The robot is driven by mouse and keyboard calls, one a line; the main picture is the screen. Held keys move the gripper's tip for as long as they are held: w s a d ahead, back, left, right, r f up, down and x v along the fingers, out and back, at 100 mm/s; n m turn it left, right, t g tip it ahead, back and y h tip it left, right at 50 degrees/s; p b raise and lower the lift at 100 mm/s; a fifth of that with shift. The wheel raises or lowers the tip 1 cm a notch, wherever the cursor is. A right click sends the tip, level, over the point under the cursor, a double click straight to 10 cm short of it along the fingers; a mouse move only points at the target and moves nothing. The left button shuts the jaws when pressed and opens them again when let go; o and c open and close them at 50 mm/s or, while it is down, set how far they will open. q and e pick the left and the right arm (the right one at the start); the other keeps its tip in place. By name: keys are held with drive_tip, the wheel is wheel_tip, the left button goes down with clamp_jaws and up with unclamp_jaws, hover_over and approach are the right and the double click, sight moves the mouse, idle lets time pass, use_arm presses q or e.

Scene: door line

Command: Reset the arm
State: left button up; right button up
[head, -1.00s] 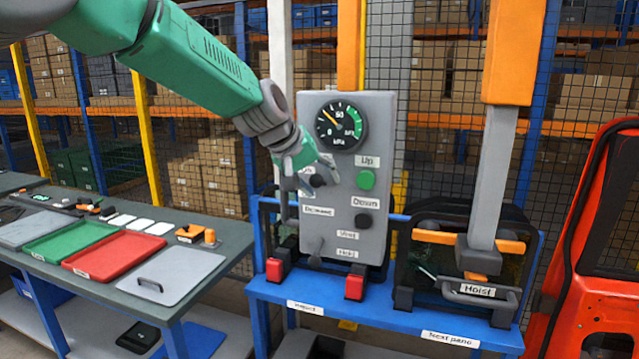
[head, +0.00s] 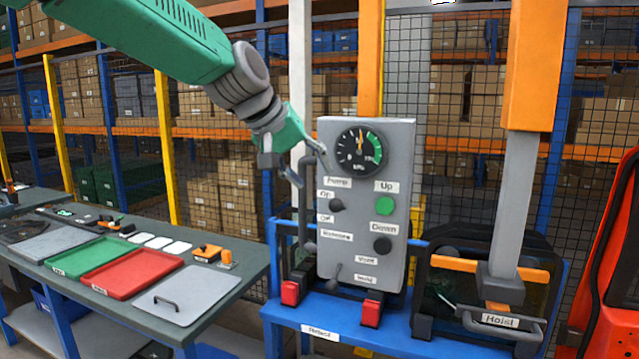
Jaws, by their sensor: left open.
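My left arm comes in from the upper left, and its left gripper (head: 308,166) is open and empty. It hangs at the upper left edge of the grey control panel (head: 340,260), beside the gauge (head: 359,149). I cannot tell whether a fingertip touches the panel. The panel has a dark pump knob (head: 337,205) at "On", a green "Up" button (head: 385,205), a black "Down" button (head: 382,245) and a small lever (head: 333,277) low down by the "Hold" label. The gauge needle points nearly straight up. My right gripper is not in view.
A blue rack (head: 420,340) carries the panel and the hoist (head: 500,290) with its dark handle. At left a table (head: 60,285) holds a green tray (head: 88,257), a red tray (head: 132,274) and a grey lid (head: 187,295). A red frame (head: 605,290) stands at right.

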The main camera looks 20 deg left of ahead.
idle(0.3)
use_arm(q)
drive_tip(key=s+a+f+g+y+b, duration=0.1)
drive_tip(key=s+f+b, duration=0.2)
drive_tip(key=f, duration=1.1)
drive_tip(key=s+a+f+m+g+y+b, duration=0.1)
drive_tip(key=s+f+b, duration=0.15)
drive_tip(key=f, duration=1.15)
drive_tip(key=s+a+f+g+y+b, duration=0.1)
drive_tip(key=s+f+b, duration=0.2)
drive_tip(key=f, duration=1.1)
drive_tip(key=s+a+f+m+g+b, duration=0.1)
drive_tip(key=s+f+b, duration=0.2)
drive_tip(key=s+f, duration=0.65)
drive_tip(key=s+a+f+m+g+b, duration=0.1)
drive_tip(key=s+f+b, duration=0.35)
drive_tip(key=f, duration=0.75)
drive_tip(key=s+f+m+g+b, duration=0.1)
drive_tip(key=s+f, duration=0.3)
drive_tip(key=s, duration=0.5)
drive_tip(key=s+f+m+g+b, duration=0.1)
drive_tip(key=s+f, duration=0.3)
drive_tip(key=s, duration=0.5)
drive_tip(key=shift+s+f+y+b, duration=0.25)
drive_tip(key=shift+f+y+b, duration=0.1)
drive_tip(key=shift+b, duration=0.15)
drive_tip(key=shift+w, duration=0.15)
